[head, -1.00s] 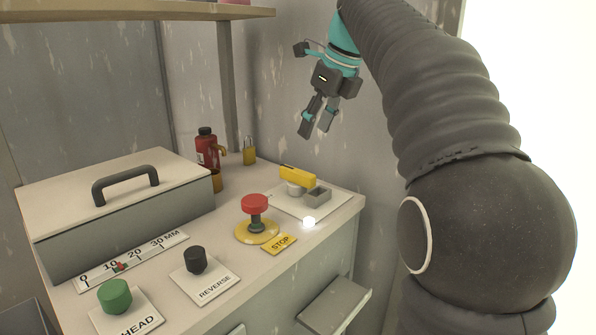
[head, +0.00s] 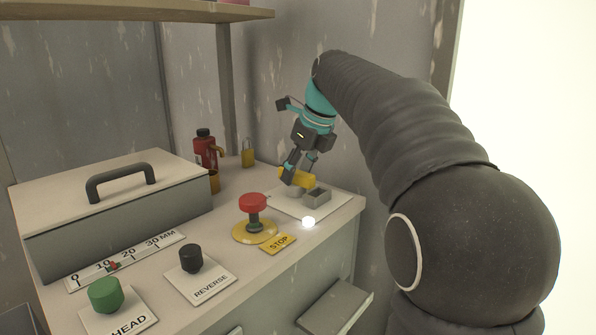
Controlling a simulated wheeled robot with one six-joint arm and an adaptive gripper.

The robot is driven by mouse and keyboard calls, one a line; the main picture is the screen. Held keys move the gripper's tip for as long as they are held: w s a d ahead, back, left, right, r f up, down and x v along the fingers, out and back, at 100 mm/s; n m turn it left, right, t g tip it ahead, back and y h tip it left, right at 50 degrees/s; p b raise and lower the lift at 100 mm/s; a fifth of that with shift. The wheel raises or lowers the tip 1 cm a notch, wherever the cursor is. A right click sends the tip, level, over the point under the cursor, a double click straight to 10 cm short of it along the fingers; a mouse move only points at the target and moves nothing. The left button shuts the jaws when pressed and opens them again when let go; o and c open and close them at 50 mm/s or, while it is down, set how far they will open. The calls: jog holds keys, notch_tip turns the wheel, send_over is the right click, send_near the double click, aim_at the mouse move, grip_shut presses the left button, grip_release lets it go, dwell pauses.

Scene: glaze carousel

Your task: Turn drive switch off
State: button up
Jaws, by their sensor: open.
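The drive switch appears to be the yellow-handled switch (head: 299,179) on a pale plate (head: 285,206) at the back right of the bench top. My gripper (head: 297,180) is open and points down at the yellow lever. Its fingers overlap the lever in the head view and partly hide it. I cannot tell whether they touch it. A small white lamp (head: 308,222) glows at the plate's front corner.
A red stop button (head: 252,203) on a yellow base stands in front of the switch. A black REVERSE knob (head: 190,258) and a green AHEAD knob (head: 106,294) are further left. A red bottle (head: 204,150) and a brass padlock (head: 248,153) stand behind, near the wall.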

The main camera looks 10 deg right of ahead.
grip_shut()
jog(key=shift+r+n+p, duration=0.1)
jog(key=shift+n+p, duration=0.2)
jog(key=shift+p, duration=0.2)
jog(key=shift+d+n+g+y+p, duration=0.1)
jog(key=shift+n+g+y+p, duration=0.3)
jog(key=shift+n+p, duration=0.55)
jog(key=n+g, duration=0.1)
jog(key=n, duration=0.4)
jog(key=shift+w+n+g+y, duration=0.15)
jog(key=shift+n+g+y, duration=0.1)
jog(key=shift+g+y, duration=0.15)
jog(key=n+g, duration=0.2)
jog(key=n, duration=0.3)
jog(key=shift+w, duration=0.15)
jog(key=shift+n+g+h, duration=0.3)
jog(key=shift+n+g, duration=0.7)
jog(key=shift+n, duration=1.4)
